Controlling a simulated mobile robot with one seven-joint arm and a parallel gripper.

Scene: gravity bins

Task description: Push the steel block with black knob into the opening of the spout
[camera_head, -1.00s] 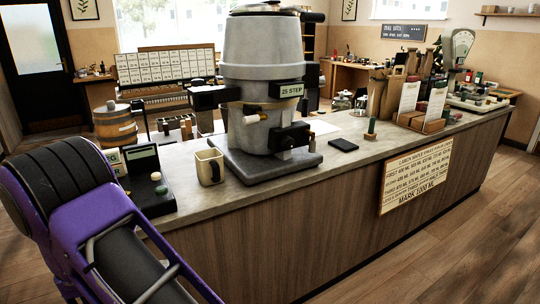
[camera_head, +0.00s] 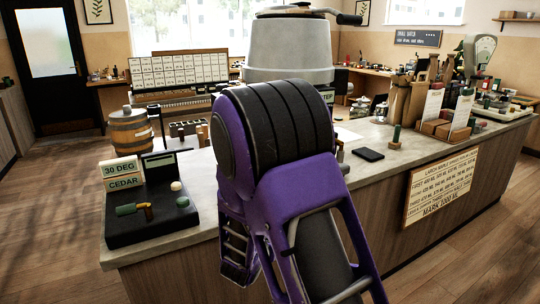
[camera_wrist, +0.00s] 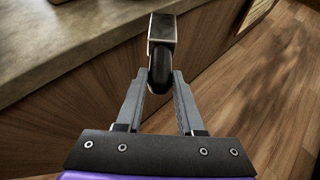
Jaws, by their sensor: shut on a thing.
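In the wrist view my gripper (camera_wrist: 162,76) is shut on the black knob (camera_wrist: 160,66) of the steel block (camera_wrist: 162,28). The block points away from the fingers, with the counter edge to its left and floor to its right. In the head view my purple arm covers the gripper and the block. The grey gravity bin (camera_head: 290,50) stands on the counter behind my arm. Only its lid and upper body show. Its spout and the opening are hidden by my arm.
A black tray (camera_head: 150,212) with small pieces sits at the near left end. Open wooden floor (camera_head: 480,250) lies at right.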

